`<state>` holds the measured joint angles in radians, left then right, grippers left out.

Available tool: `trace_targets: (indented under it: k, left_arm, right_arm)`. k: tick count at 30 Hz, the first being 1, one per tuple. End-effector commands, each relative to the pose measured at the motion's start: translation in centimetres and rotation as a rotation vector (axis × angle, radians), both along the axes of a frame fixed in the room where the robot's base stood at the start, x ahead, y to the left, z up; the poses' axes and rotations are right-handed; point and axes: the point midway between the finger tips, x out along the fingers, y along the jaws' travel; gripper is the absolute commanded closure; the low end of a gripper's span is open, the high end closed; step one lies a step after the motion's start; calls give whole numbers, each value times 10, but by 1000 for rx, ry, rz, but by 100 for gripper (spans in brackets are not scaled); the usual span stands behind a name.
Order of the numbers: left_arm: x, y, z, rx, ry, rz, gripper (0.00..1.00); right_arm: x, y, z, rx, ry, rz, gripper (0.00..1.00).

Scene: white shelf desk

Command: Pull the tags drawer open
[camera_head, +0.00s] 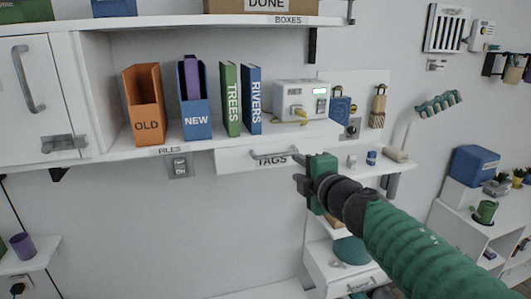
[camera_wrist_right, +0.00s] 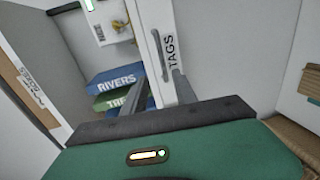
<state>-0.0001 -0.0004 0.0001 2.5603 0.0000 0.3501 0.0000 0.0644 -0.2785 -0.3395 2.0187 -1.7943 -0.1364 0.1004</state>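The tags drawer (camera_head: 232,160) is a white front under the shelf, labelled TAGS, with a grey bar handle (camera_head: 270,155). It looks shut. In the right wrist view the drawer front (camera_wrist_right: 172,85) stands on end, with its handle (camera_wrist_right: 161,55) just beyond the fingers. My right gripper (camera_head: 298,170), green with dark fingers, is at the right end of the drawer front, close to the handle. In the wrist view its two fingers (camera_wrist_right: 161,88) are apart, with nothing clearly held between them. Whether they touch the drawer cannot be told. My left gripper is not in view.
Above the drawer, the shelf holds an orange OLD file (camera_head: 145,110), a blue NEW file (camera_head: 196,115), green and blue books (camera_head: 251,100) and a white device (camera_head: 297,100). A switch (camera_head: 180,167) is at the drawer's left. A side shelf (camera_head: 370,166) with small items is at its right.

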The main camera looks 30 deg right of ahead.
Motion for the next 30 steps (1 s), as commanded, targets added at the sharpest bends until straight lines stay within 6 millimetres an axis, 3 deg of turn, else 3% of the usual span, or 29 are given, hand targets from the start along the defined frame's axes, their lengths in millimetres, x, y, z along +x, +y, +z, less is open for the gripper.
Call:
trace_targets:
  k: [1, 6, 15, 21, 30]
  left_arm:
    - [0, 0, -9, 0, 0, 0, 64]
    - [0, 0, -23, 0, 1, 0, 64]
    - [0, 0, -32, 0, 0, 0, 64]
    - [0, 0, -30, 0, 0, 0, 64]
    - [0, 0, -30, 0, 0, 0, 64]
  right_arm:
    - [12, -1, -10, -1, 5, 3, 66]
    - [56, -12, -20, -1, 9, 2, 66]
    - [125, -30, -32, 0, 7, 0, 66]
    - [148, -35, -34, 2, 6, 1, 66]
    - [151, -35, -35, 3, 6, 1, 69]
